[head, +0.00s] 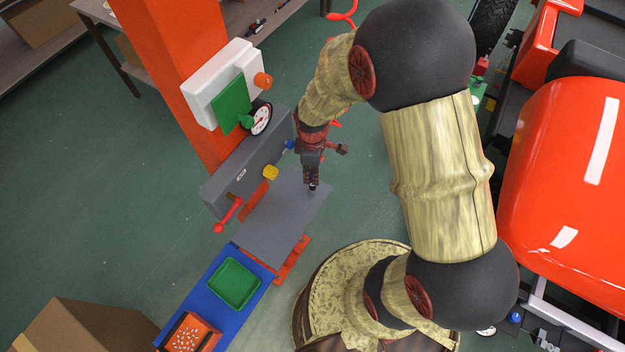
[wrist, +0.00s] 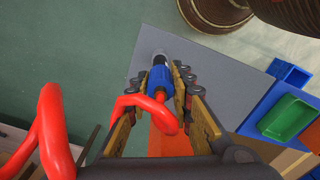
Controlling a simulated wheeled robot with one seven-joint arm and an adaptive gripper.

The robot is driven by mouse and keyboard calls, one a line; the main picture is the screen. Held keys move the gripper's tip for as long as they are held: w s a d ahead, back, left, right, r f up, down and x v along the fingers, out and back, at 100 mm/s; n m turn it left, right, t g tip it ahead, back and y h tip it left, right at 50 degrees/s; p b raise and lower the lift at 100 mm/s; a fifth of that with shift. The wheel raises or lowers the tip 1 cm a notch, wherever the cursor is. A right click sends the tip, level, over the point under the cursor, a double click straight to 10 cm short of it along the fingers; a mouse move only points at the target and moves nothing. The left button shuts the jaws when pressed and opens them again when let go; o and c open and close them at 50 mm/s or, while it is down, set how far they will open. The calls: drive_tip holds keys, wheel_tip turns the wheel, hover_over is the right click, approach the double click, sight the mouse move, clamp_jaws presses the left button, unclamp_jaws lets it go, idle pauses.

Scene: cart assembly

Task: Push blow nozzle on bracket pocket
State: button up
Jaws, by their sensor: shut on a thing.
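The blow nozzle (wrist: 159,80) has a blue body, a grey metal tip and a red rear end. In the wrist view it lies between both fingers of my gripper (wrist: 163,84), which is shut on it. The tip points away from the wrist, over a grey tabletop (wrist: 215,85). In the head view my gripper (head: 312,184) is above the right part of that tabletop, and the nozzle is mostly hidden. A small blue block with a recess (wrist: 290,73) shows beside the tabletop in the wrist view. I cannot tell whether it is the bracket pocket.
A red hose (wrist: 52,130) loops close to my gripper. A green tray (head: 234,284) lies on a blue board. An orange post (head: 170,60) and red vehicle (head: 570,170) flank the arm.

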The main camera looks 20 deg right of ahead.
clamp_jaws()
wheel_tip(320, 180, up, 6)
drive_tip(key=p, duration=0.4)
drive_tip(key=shift+f, duration=0.25)
